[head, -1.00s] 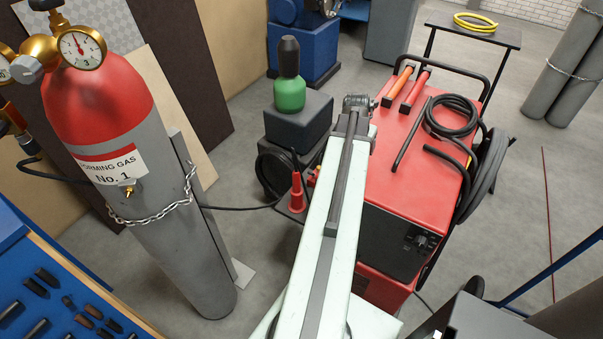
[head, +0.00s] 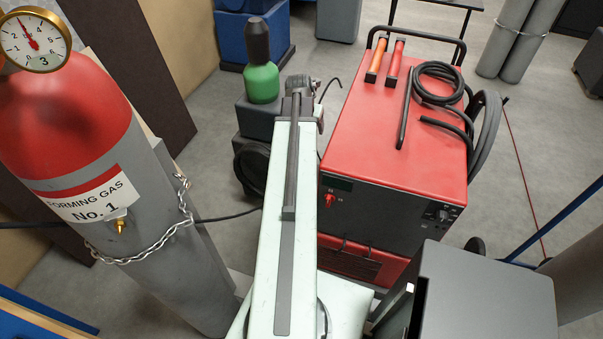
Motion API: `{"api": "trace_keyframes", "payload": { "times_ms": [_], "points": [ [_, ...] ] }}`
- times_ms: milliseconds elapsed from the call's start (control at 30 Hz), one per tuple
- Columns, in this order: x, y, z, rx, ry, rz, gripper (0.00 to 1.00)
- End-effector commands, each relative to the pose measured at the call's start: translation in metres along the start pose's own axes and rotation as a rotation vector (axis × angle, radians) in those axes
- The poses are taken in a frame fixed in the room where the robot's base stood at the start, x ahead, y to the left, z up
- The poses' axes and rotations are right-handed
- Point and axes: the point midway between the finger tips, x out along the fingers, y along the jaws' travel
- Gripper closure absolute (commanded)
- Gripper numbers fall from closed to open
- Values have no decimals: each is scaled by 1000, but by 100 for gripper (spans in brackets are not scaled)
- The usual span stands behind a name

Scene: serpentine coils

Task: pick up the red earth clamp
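Two slim handles lie side by side on the back of the red welding machine's top (head: 345,135). The right one is red (head: 394,62) and may be the red earth clamp; its jaws cannot be made out. The left one is orange (head: 376,60). My pale green arm reaches away up the middle of the head view. My gripper (head: 299,87), at its grey far end, is left of the machine and apart from both handles in the picture. Its fingers are too small and hidden to tell whether they are open.
A black coiled cable (head: 440,85) and a black rod (head: 404,120) lie on the machine. A green bottle (head: 262,83) stands on a dark box to the left. A chained forming gas cylinder (head: 150,215) is close at left. A dark grey box (head: 487,295) is at front right.

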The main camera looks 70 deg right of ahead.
Motion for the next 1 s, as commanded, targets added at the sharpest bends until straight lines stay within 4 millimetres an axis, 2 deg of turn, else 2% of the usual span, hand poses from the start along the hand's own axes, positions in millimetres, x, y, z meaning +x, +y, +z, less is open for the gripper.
{"api": "trace_keyframes", "payload": {
  "times_ms": [33, 267, 533, 633, 867, 1000],
  "points": [
    [18, 2, -8, -2, 0, 1, 27],
    [65, 5, -29, -7, 0, 3, 27],
    [135, 6, -58, -8, 0, 3, 27],
    [147, 6, -63, -8, 0, 3, 27],
    [149, 6, -63, -8, 0, 4, 27],
    [168, 6, -64, -8, 0, 4, 27]
  ]
}}
